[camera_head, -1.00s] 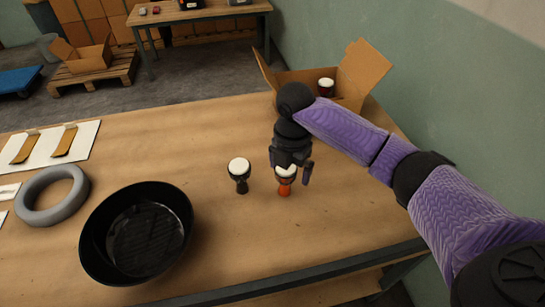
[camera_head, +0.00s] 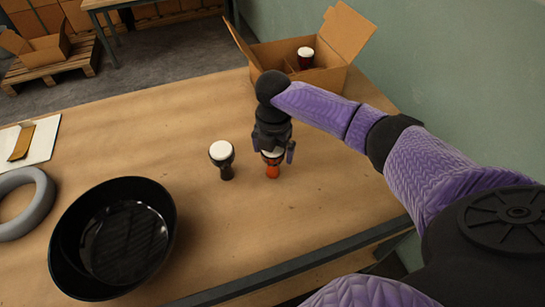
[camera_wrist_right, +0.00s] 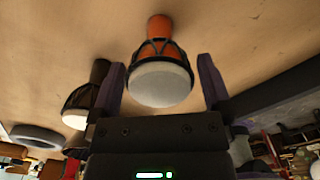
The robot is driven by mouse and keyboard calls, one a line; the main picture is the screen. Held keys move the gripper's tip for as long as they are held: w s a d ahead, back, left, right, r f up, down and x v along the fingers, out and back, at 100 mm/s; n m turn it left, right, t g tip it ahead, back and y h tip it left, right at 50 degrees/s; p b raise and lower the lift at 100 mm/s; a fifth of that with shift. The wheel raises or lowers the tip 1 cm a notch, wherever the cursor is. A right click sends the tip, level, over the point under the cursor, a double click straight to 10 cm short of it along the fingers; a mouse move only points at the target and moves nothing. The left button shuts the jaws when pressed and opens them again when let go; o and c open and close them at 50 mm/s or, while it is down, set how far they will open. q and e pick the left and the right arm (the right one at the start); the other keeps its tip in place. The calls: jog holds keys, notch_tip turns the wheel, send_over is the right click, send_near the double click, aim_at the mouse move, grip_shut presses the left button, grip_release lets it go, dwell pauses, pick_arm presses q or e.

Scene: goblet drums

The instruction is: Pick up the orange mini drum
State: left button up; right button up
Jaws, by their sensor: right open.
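The orange mini drum (camera_head: 272,170) stands upright on the table, its white head partly hidden by my right gripper in the head view. My right gripper (camera_head: 273,155) is open, with its fingers on either side of the drum's top. In the right wrist view the orange drum (camera_wrist_right: 160,65) shows between the two open fingers (camera_wrist_right: 162,88), and I see no clear contact. A dark drum with a white head (camera_head: 222,160) stands just to the left; it also shows in the wrist view (camera_wrist_right: 85,98). My left gripper is out of view.
A black round tub (camera_head: 112,240) and a grey ring (camera_head: 40,210) lie at the left of the table (camera_head: 215,240). An open cardboard box (camera_head: 335,80) with a dark red drum (camera_head: 305,60) stands at the back right. The table's front middle is clear.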

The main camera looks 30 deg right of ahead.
jog(key=shift+r, duration=0.1)
jog(key=c, duration=1.1)
